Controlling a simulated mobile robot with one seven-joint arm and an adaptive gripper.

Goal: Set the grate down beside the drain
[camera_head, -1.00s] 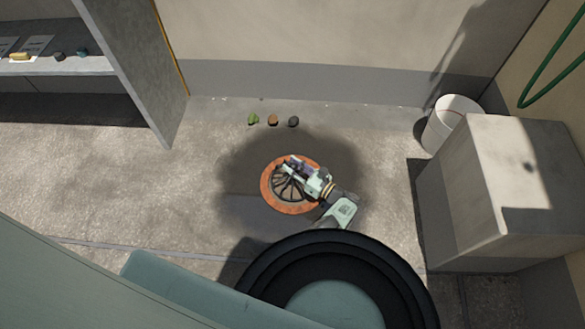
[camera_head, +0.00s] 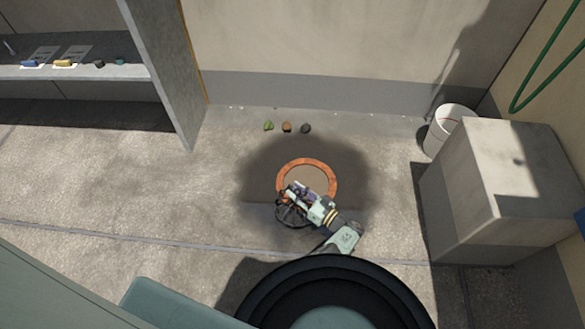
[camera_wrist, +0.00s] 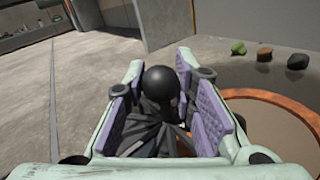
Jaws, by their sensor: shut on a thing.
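The drain is a round opening with an orange-brown rim (camera_head: 325,165) in the floor, and its inside is brown and uncovered. The grate (camera_head: 288,216) is a dark round spoked piece at the drain's near left edge, partly hidden under my gripper (camera_head: 293,193). In the wrist view my gripper (camera_wrist: 165,105) has its purple pads shut on the grate's black round knob (camera_wrist: 161,85). The grate's dark spokes (camera_wrist: 150,138) spread below the knob. The drain rim (camera_wrist: 285,103) lies to the right there. I cannot tell whether the grate touches the floor.
Green, brown and dark lumps (camera_head: 287,127) lie on the floor near the back wall. A white bucket (camera_head: 447,128) and a large concrete block (camera_head: 497,195) stand at the right. A shelf (camera_head: 75,70) with small items is at the upper left. The floor to the left (camera_head: 120,190) is clear.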

